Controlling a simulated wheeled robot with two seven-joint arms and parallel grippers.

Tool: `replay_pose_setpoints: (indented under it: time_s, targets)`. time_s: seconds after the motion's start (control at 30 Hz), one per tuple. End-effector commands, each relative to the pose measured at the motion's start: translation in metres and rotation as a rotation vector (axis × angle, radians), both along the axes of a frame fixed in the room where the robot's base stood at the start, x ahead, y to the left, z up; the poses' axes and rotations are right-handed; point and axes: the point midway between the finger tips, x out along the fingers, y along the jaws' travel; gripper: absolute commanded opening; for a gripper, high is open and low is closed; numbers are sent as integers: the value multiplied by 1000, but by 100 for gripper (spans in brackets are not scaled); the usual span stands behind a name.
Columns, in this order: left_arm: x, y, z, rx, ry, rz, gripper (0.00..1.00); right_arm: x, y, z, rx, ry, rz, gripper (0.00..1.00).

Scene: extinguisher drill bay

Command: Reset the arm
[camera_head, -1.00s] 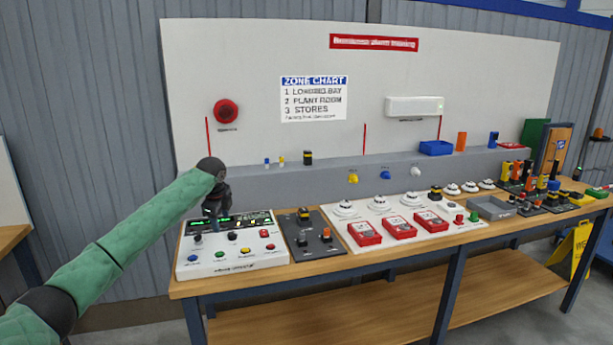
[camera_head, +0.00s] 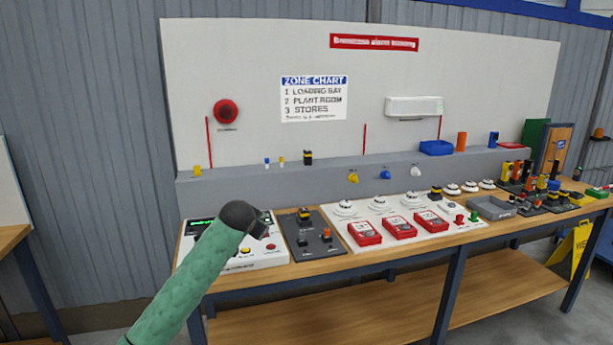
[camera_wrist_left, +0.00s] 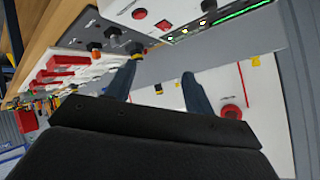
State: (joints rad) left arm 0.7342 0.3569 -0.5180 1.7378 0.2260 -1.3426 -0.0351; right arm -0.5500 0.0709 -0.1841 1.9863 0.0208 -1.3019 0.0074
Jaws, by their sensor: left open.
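My left arm, in a green sleeve, reaches in from the bottom of the head view, over the front of the white control panel (camera_head: 262,257). My left gripper is mostly hidden behind its dark wrist there. In the left wrist view the left gripper (camera_wrist_left: 160,72) has its two blue-grey fingers apart, with nothing between them. The panel, with a lit green display, a red button and a black knob, shows at the top of that view, apart from the fingers. My right gripper is not in view.
A dark switch plate (camera_head: 315,247) and a white board with red call points (camera_head: 364,234) stand right of the panel on the wooden bench. A grey ledge (camera_head: 235,190) runs behind, with small parts on it. A grey tray (camera_head: 487,208) is further right.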

Motion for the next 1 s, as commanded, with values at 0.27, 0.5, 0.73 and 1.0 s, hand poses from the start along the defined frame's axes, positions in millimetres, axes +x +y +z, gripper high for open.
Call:
replay_pose_setpoints:
  time_s: [0.27, 0.5, 0.73, 1.0]
  targets:
    - [-52, -4, -83, -94, 28, 58, 53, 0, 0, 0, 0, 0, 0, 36]
    - [-105, 0, -157, -134, 84, 99, 53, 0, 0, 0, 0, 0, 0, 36]
    - [-164, 7, -232, -169, 170, 147, 53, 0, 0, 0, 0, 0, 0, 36]
    - [-247, 12, -320, -213, 301, 200, 53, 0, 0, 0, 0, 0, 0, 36]
